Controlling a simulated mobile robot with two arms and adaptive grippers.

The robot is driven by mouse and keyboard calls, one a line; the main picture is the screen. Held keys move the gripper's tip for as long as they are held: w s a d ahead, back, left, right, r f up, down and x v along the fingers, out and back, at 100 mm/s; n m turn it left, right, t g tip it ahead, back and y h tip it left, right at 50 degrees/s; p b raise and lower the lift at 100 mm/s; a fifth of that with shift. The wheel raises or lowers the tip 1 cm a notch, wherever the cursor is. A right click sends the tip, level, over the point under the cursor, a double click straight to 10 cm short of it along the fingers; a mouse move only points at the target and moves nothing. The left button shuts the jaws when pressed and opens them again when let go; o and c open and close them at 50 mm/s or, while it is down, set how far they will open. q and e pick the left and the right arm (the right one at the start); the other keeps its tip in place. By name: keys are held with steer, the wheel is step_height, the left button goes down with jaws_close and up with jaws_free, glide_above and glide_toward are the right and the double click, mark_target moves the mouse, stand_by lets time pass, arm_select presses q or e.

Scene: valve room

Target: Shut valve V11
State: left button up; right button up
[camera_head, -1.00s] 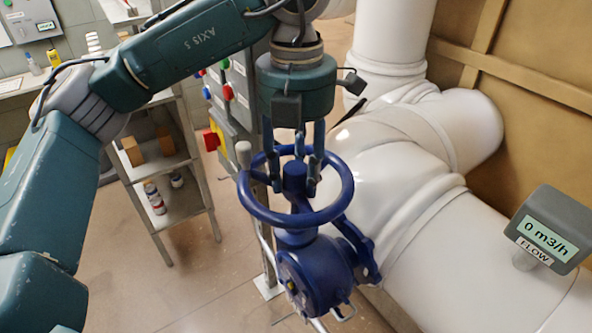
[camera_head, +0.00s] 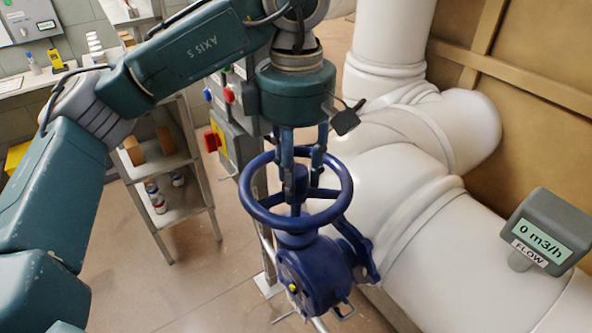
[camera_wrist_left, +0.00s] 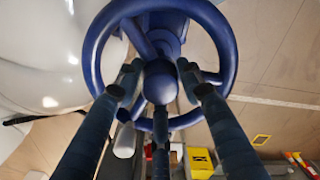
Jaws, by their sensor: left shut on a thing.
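A blue valve with a blue handwheel (camera_head: 284,219) stands in front of the white pipe; no V11 label is readable. In the head view my left gripper (camera_head: 302,168) reaches down from above, its fingers among the spokes around the wheel's hub (camera_head: 295,185). In the left wrist view the fingers of the left gripper (camera_wrist_left: 158,85) close around the round hub, inside the rim (camera_wrist_left: 94,55). My right gripper is not in view.
A grey flow meter (camera_head: 546,232) on the white pipe (camera_head: 455,265) reads 0 m3/h. A grey control box with a red knob (camera_head: 212,141) stands behind the wheel. A shelf (camera_head: 178,206) with cans is at the left. The floor in front of it is clear.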

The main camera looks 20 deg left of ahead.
arm_select(q)
steer(key=m, duration=0.6)
steer(key=shift+w+r+m, duration=0.1)
steer(key=shift+r+m, duration=0.2)
steer(key=shift+r, duration=0.05)
steer(key=m+p, duration=0.1)
steer(key=m, duration=0.5)
steer(key=shift+m, duration=0.4)
steer(key=o, duration=1)
steer(key=shift+o, duration=0.8)
steer(key=shift+f, duration=0.15)
step_height(320, 180, up, 6)
steer(key=p, duration=0.5)
steer(key=shift+r, duration=0.25)
steer(key=shift+f, duration=0.1)
